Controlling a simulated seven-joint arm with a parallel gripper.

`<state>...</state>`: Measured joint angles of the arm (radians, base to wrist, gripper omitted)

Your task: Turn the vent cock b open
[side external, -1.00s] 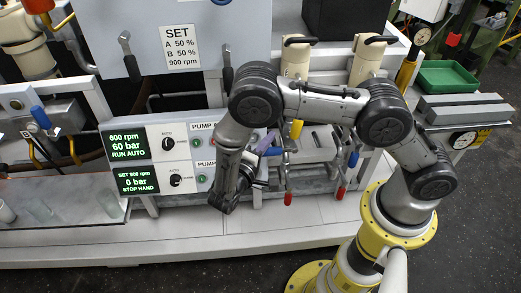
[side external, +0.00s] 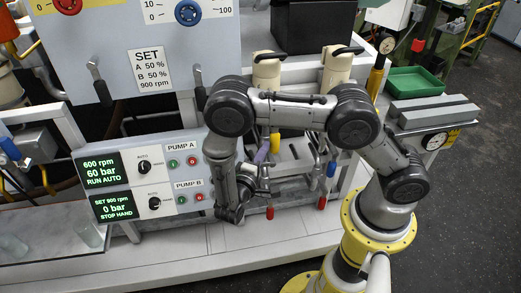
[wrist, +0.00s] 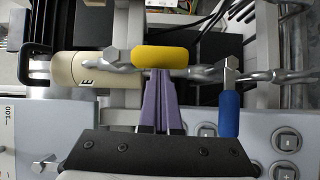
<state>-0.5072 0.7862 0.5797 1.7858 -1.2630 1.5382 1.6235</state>
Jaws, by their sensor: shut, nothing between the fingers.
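A yellow handle (wrist: 162,57) lies across the tips of my gripper's purple fingers in the wrist view; it also shows in the side view (side external: 275,143). My gripper (wrist: 160,72) is shut and empty, with its fingertips at the middle of this handle. I cannot tell whether they touch it. In the side view my gripper (side external: 262,152) is just left of the handle, partly hidden by my arm. I read no label naming vent cock b, so I cannot confirm that this handle belongs to it.
A blue handle (wrist: 229,113) hangs right of my fingers. Red handles (side external: 270,212) (side external: 321,202) hang lower at the front. A cream cylinder (wrist: 85,69) lies left of the yellow handle in the wrist view. The pump panel (side external: 150,180) stands left of my wrist; its lower display reads 0 bar, STOP HAND.

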